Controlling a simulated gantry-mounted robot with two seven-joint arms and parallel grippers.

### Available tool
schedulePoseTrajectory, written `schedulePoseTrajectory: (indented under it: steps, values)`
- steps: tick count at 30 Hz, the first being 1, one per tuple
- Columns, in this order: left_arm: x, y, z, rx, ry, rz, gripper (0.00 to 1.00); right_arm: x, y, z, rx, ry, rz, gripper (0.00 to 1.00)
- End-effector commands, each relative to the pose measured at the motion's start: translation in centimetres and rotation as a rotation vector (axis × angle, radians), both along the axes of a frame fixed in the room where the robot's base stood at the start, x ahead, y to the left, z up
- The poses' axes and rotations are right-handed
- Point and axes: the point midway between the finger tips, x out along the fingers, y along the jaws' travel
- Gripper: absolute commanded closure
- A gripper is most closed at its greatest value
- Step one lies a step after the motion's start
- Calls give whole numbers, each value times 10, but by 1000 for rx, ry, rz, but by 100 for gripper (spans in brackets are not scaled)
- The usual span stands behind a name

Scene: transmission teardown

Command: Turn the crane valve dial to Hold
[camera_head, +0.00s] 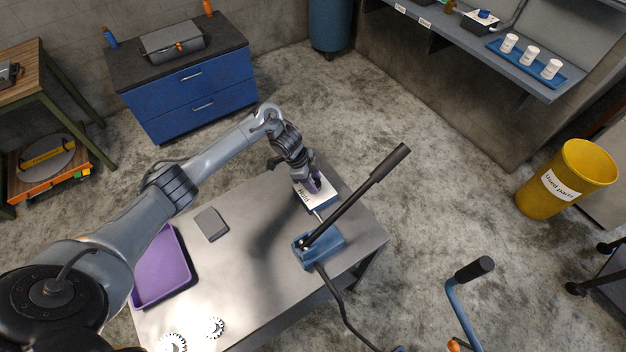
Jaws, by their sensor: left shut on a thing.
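The crane valve is a small box with a white top plate (326,196) at the far right part of the metal table. Dark lettering on the plate seems to read "Hold". The dial itself is hidden under my left gripper (314,186). My left gripper points down onto the plate and is shut on what appears to be the dial. I cannot tell which way the dial points. A blue hand pump (322,249) with a long black lever (356,196) stands just in front of the valve. My right gripper is out of view.
A purple tray (162,268), a grey block (211,224) and gears (173,343) lie on the table (245,265). A crank handle (470,271) rises at lower right. A yellow bin (562,183) and blue cabinet (190,92) stand apart on the floor.

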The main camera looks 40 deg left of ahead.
Motion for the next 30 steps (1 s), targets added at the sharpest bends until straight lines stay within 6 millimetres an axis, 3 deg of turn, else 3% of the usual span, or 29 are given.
schedulePoseTrajectory:
  steps: [8, 30]
  values:
    - [-1, 0, 5, -1, 2, 66, 86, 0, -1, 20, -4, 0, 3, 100]
    - [-4, -5, 7, -2, 4, 701, 86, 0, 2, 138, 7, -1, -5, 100]
